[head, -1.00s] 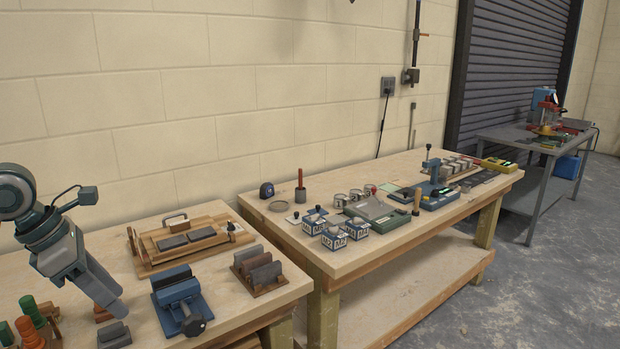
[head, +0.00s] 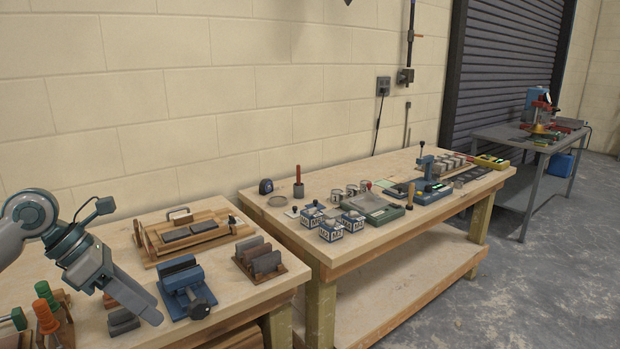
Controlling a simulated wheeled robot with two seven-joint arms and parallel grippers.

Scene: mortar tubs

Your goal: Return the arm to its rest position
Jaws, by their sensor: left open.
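My left arm comes in from the left, and its gripper (head: 140,297) hangs above the near wooden bench, pointing down and to the right. The gripper is open and I see nothing held in it. Its fingers overlap closely in this view. It is just left of a blue vise (head: 184,289) and above a small dark grey block (head: 122,321); I cannot tell the exact height. My right gripper is not in view. Several mortar tubs with blue-and-white labels, one of them here (head: 331,230), stand on the farther wooden bench.
A wooden tray (head: 160,252) with dark stones lies behind the gripper, and a rack of dark blocks (head: 258,260) stands right of the vise. Orange- and green-handled tools (head: 46,316) stand at lower left. The farther bench's front left (head: 330,264) is bare.

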